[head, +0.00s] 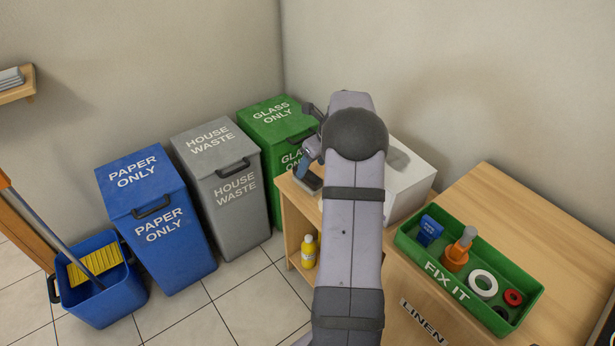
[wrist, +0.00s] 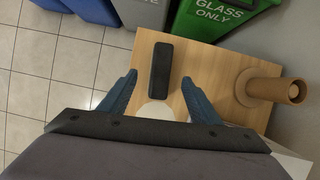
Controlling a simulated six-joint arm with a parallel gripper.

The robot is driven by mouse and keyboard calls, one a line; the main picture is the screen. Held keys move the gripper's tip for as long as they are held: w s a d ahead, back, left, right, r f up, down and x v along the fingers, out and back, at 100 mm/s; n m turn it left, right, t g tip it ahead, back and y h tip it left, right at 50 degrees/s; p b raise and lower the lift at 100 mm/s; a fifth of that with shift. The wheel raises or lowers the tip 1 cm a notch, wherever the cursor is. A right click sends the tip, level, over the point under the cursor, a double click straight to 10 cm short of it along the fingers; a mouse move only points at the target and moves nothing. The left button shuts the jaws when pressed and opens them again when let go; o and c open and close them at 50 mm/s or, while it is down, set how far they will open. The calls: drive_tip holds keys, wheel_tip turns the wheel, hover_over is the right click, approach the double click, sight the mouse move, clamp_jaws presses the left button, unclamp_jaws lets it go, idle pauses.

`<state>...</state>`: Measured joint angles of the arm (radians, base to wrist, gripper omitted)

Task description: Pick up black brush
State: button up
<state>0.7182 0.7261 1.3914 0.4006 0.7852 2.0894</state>
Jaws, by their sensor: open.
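The black brush (wrist: 160,68) is a dark oblong block lying on a light wooden top (wrist: 220,60) in the wrist view. My gripper (wrist: 159,77) is open, with its two blue-grey fingers spread apart and nothing held between them. In the picture, the near end of the brush lies between the fingertips, with a gap on each side. I cannot tell the height of the fingers above it. In the head view, my arm hides much of the wooden top, and the brush cannot be made out clearly.
A brown cylinder (wrist: 272,90) and a pale round thing (wrist: 157,112) are near the fingers. Beyond the wooden top stands a green bin (head: 274,125). A white box (head: 412,185) and green FIX IT tray (head: 432,268) are right of my arm.

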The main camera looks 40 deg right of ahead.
sight(309, 174)
drive_tip(key=shift+b+x, duration=0.45)
drive_tip(key=shift+x, duration=3.2)
drive_tip(key=shift+s+d+f+p, duration=0.1)
drive_tip(key=shift+s+f+p, duration=0.1)
drive_tip(key=shift+f+p, duration=0.1)
drive_tip(key=c, duration=1.2)
